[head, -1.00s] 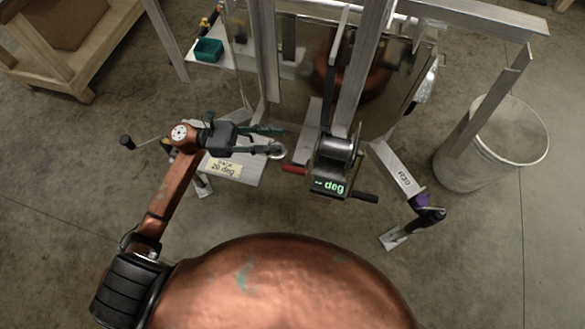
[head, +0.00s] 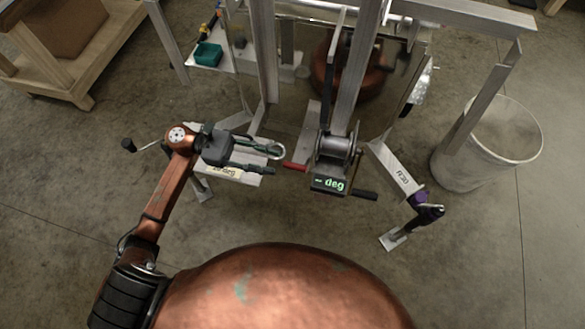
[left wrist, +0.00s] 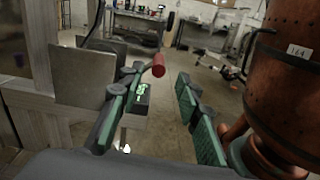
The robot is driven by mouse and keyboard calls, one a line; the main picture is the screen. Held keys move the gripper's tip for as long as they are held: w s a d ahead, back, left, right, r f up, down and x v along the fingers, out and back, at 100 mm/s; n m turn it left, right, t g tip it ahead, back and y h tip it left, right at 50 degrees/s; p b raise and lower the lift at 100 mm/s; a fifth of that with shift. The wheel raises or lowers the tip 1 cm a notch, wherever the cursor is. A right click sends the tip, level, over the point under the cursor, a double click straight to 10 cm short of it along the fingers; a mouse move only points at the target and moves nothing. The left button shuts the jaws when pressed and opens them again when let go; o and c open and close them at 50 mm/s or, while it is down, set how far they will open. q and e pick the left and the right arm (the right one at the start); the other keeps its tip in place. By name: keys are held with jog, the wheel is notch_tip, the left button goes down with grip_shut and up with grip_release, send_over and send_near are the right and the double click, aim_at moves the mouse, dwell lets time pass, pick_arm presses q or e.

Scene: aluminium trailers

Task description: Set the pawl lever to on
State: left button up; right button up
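The red-gripped lever (head: 294,166), which I take to be the pawl lever, sticks out to the left of the winch (head: 338,150). Its red end also shows in the left wrist view (left wrist: 158,66), between and beyond the fingertips. My left gripper (head: 273,160) is open and empty just left of the red grip, with a small gap in the head view. In the left wrist view, its green-padded fingers (left wrist: 160,84) are spread wide. Whether the lever is on or off cannot be told. My right gripper is not in view.
A lit "deg" display (head: 329,184) and a black crank handle (head: 365,194) are close below the winch. A metal post (head: 357,75) rises behind it. A labelled plate (head: 232,174) lies under my left gripper.

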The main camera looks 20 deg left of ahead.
aim_at(289, 164)
pick_arm(q)
jog(key=d, duration=0.6)
jog(key=shift+d, duration=0.75)
jog(key=shift+w, duration=0.1)
jog(key=c, duration=0.4)
jog(key=shift+f, duration=0.1)
grip_shut()
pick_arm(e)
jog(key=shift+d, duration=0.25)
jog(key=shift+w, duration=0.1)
